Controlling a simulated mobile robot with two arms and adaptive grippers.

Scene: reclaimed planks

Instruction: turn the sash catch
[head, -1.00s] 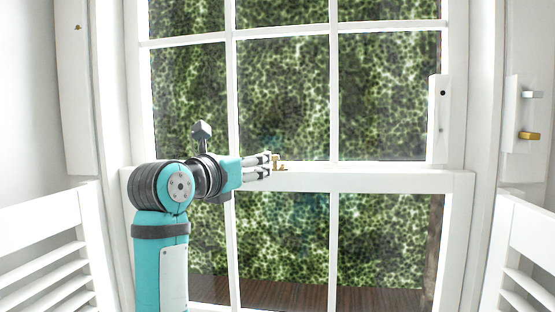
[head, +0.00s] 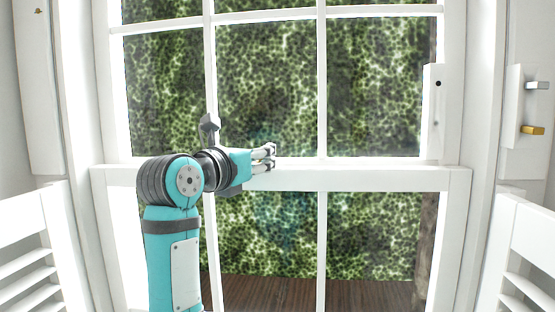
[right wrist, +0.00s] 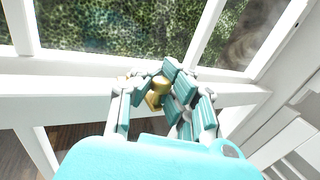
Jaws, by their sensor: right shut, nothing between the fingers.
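The sash catch (right wrist: 157,92) is a small brass piece on the white meeting rail of the window. It shows in the right wrist view, framed by the finger links of my right gripper (right wrist: 168,72). In the head view my right gripper (head: 270,156) is at the rail, pointing right, and its fingers hide the catch. The gripper is shut with nothing held. I cannot tell whether the fingers touch the catch. My left gripper is not in view.
The white meeting rail (head: 380,178) runs across the window. Louvred shutters stand at the left (head: 35,255) and right (head: 530,255). A side panel on the right carries a brass fitting (head: 532,130) and a silver one (head: 537,86). Foliage shows behind the glass.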

